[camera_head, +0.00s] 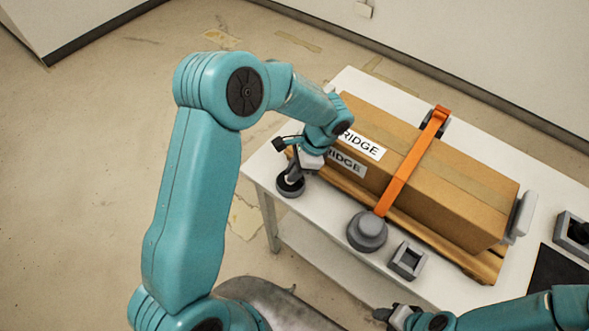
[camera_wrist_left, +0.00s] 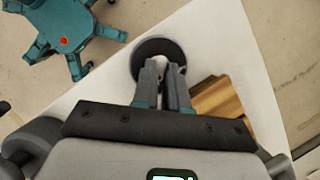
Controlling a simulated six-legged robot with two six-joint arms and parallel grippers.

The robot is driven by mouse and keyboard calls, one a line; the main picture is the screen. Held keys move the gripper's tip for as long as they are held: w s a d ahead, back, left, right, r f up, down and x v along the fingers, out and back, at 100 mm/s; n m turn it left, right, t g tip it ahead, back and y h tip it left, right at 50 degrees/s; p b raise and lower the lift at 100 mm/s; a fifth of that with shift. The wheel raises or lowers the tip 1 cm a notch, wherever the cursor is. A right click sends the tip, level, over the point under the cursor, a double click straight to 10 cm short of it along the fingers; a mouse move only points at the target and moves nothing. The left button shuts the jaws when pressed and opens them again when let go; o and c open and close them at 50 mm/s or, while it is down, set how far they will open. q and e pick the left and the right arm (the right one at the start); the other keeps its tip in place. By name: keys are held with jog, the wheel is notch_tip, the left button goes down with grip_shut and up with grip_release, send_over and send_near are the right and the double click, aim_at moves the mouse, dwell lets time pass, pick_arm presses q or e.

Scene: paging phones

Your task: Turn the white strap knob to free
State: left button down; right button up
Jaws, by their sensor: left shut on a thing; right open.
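A dark round base (camera_head: 290,183) sits at the left corner of the white table. In the left wrist view the dark round base (camera_wrist_left: 150,48) has a small white knob (camera_wrist_left: 164,62) at its middle, mostly hidden by the fingers. My left gripper (camera_head: 291,176) reaches down over this base; its fingers (camera_wrist_left: 165,70) are shut on the white knob. An orange strap (camera_head: 408,172) runs over a cardboard box (camera_head: 465,185) to a grey round drum (camera_head: 367,228) at the box's front. My right gripper (camera_head: 384,314) is open at the bottom of the head view, apart from the table things.
The box lies on a wooden board (camera_head: 440,246) on the white table (camera_head: 262,168). A grey square holder (camera_head: 408,261) stands beside the drum. A light grey block (camera_head: 522,214) stands at the box's right end. A black mat (camera_head: 555,275) lies at the right.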

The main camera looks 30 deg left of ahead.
pick_arm(q)
jog(key=n, duration=0.1)
jog(key=n+g+h+b, duration=0.1)
jog(key=n, duration=0.1)
jog(key=shift+w+a+n, duration=0.1)
jog(key=shift+a+n, duration=0.1)
jog(key=shift+n, duration=0.1)
jog(key=n, duration=0.2)
jog(key=n+h+b, duration=0.1)
jog(key=n, duration=0.1)
jog(key=shift+a+g+h, duration=0.2)
jog(key=shift+g+h, duration=0.1)
jog(key=n, duration=0.2)
jog(key=n+h, duration=0.1)
jog(key=n, duration=0.1)
jog(key=n+h+b, duration=0.1)
jog(key=n, duration=0.1)
jog(key=shift+a, duration=0.25)
jog(key=shift+a+n+t+h+b, duration=0.1)
jog(key=shift+n+t+h+b, duration=0.4)
jog(key=shift+n, duration=1.4)
jog(key=shift+n+h, duration=0.3)
jog(key=c, duration=1.2)
grip_release()
jog(key=shift+o, duration=0.2)
